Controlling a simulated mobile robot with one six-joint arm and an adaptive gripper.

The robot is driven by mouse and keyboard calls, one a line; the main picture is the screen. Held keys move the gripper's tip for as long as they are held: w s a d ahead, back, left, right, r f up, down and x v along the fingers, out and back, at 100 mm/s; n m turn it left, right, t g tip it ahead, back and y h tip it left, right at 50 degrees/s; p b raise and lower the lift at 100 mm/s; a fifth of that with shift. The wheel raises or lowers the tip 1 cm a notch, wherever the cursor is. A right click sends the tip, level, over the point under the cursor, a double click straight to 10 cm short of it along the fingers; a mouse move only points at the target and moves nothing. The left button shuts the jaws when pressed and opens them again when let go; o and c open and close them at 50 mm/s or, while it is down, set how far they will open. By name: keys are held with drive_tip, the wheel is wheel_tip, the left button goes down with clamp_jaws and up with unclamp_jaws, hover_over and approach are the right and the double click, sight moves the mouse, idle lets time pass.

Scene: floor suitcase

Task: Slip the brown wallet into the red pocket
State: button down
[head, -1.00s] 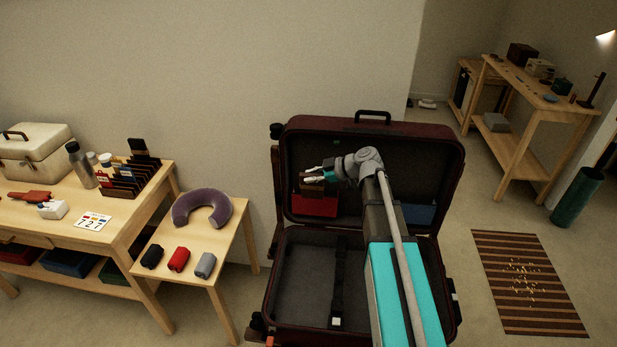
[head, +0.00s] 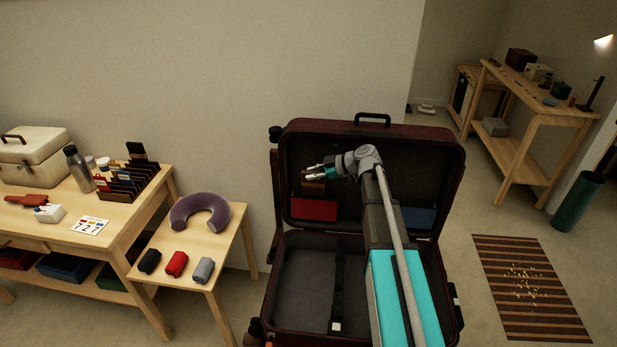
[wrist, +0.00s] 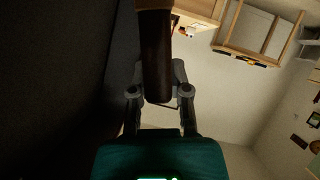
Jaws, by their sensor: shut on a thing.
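The open suitcase (head: 290,122) stands with its lid upright. The red pocket (head: 313,209) is low on the left inside of the lid. My gripper (head: 313,172) is in front of the lid, above the red pocket. In the wrist view my gripper (wrist: 158,98) is shut on the brown wallet (wrist: 156,60), which sticks out beyond the fingertips. In the head view the wallet (head: 313,187) is a small dark brown patch below the fingers, above the pocket and apart from its visible front. The pocket's opening is too small to make out.
A blue pocket (head: 419,218) is on the lid's right, partly behind my arm. The suitcase base (head: 305,290) holds a dark strap. Left of it, a low table (head: 220,248) bears a purple neck pillow (head: 203,208) and three rolled cloths. A striped mat (head: 530,285) lies right.

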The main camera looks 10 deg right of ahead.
sight(313, 189)
drive_tip(key=shift+w+d+f, duration=0.2)
drive_tip(key=shift+w, duration=0.3)
drive_tip(key=shift+w+d+f, duration=0.15)
drive_tip(key=shift+w, duration=0.3)
drive_tip(key=shift+f+b, duration=0.45)
drive_tip(key=shift+b, duration=0.25)
drive_tip(key=shift+f+b, duration=1.85)
drive_tip(key=shift+w, duration=0.1)
drive_tip(key=c, duration=0.5)
unclamp_jaws()
drive_tip(key=shift+s, duration=0.3)
